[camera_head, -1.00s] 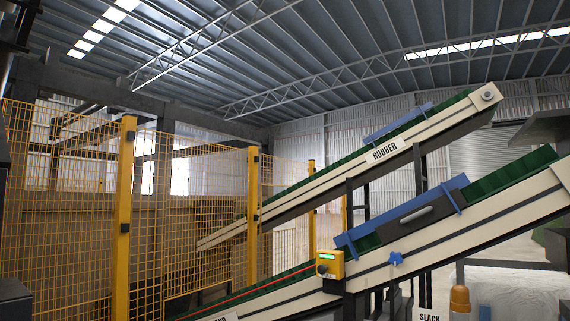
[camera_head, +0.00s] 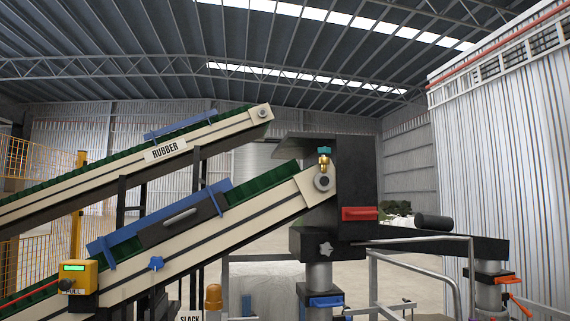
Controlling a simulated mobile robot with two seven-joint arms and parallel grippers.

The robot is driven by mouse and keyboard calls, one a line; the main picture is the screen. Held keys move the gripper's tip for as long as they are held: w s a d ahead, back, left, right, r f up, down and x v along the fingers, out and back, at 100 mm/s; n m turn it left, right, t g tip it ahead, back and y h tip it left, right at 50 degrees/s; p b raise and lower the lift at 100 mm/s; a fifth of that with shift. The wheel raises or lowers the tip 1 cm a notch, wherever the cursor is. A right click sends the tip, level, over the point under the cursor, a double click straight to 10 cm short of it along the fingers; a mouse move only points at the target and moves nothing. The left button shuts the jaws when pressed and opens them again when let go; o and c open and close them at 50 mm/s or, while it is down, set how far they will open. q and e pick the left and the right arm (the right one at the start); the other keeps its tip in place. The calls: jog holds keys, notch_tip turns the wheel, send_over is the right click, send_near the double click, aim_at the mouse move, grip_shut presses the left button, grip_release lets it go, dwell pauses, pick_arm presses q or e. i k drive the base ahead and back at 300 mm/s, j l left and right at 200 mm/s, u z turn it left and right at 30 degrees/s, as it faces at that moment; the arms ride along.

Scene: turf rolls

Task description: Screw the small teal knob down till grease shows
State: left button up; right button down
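The small teal knob (camera_head: 324,151) sits on top of a brass fitting (camera_head: 324,164). The fitting stands at the upper end of the nearer conveyor (camera_head: 230,237), just above the round grey roller end (camera_head: 322,182). No grease can be made out at this size. Neither of my grippers shows in the view.
A dark machine housing with a red handle (camera_head: 360,214) stands right of the knob. A black arm-like beam (camera_head: 440,243) and grey rails (camera_head: 420,265) extend right. A yellow box (camera_head: 77,276) is at lower left. A corrugated wall (camera_head: 510,160) fills the right side.

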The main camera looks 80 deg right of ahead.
aim_at(323, 151)
jog(key=z, duration=2.85)
